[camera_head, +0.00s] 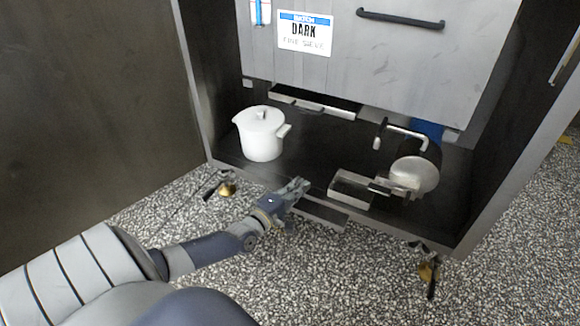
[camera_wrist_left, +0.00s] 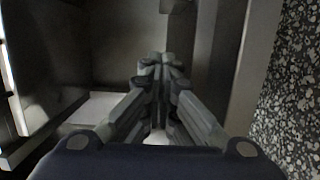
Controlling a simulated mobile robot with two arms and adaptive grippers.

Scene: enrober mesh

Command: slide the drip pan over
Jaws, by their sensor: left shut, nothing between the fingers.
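My left gripper (camera_head: 298,186) reaches in from the left, low at the cabinet's front edge, with its fingers together and empty. In the left wrist view its fingertips (camera_wrist_left: 163,66) meet ahead of a dark interior. A shallow grey metal tray (camera_head: 352,189), which may be the drip pan, sits on the cabinet floor just right of the fingertips, apart from them. A flat metal strip (camera_head: 322,213) lies at the front edge below the gripper. Another shallow metal piece with a handle (camera_head: 312,103) hangs under the upper housing; I cannot tell which one is the pan. My right gripper is out of view.
A white lidded pot (camera_head: 262,136) stands on the cabinet floor at left. A round metal motor-like unit with a pipe (camera_head: 414,174) is at right. The housing labelled DARK (camera_head: 390,55) overhangs from above. The speckled floor (camera_head: 330,275) in front is mostly clear.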

